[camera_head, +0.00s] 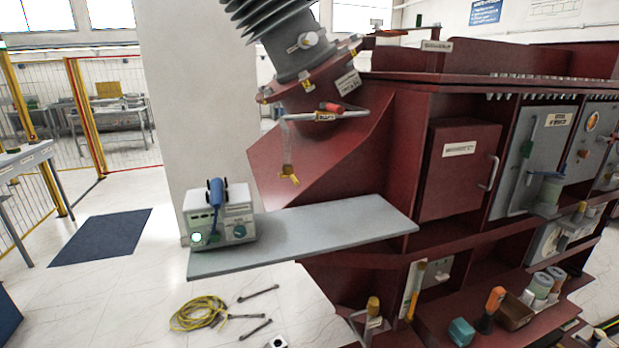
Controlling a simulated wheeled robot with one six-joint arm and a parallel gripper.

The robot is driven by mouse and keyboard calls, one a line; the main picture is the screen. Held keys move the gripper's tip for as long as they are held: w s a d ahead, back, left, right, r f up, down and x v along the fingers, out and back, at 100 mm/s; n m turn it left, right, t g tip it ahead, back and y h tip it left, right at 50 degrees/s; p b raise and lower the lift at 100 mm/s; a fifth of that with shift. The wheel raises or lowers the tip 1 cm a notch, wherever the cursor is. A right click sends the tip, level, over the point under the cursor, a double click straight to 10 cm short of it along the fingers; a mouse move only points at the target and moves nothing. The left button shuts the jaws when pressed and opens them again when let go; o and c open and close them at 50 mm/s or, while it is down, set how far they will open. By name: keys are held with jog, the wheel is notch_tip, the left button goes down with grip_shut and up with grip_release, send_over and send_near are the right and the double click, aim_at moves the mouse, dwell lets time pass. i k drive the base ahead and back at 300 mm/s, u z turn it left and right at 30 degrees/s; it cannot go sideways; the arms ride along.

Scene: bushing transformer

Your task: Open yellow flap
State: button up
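A small yellow piece (290,177) hangs at the lower end of a thin grey pipe that drops from the bushing's flange. It looks like the yellow flap, but it is too small to tell whether it is open or shut. A yellow-topped part (374,306) stands low at the front of the red transformer, and another yellow part (579,211) sits at the right. My gripper is not in view.
A grey shelf (330,231) juts out from the red transformer (345,165), with a grey-green device (222,222) on its left end. A yellow cable coil (199,313) and several rods lie on the floor. Open floor lies at the left.

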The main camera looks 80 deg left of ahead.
aim_at(293, 177)
jog(key=k, duration=0.95)
jog(key=u, duration=1.85)
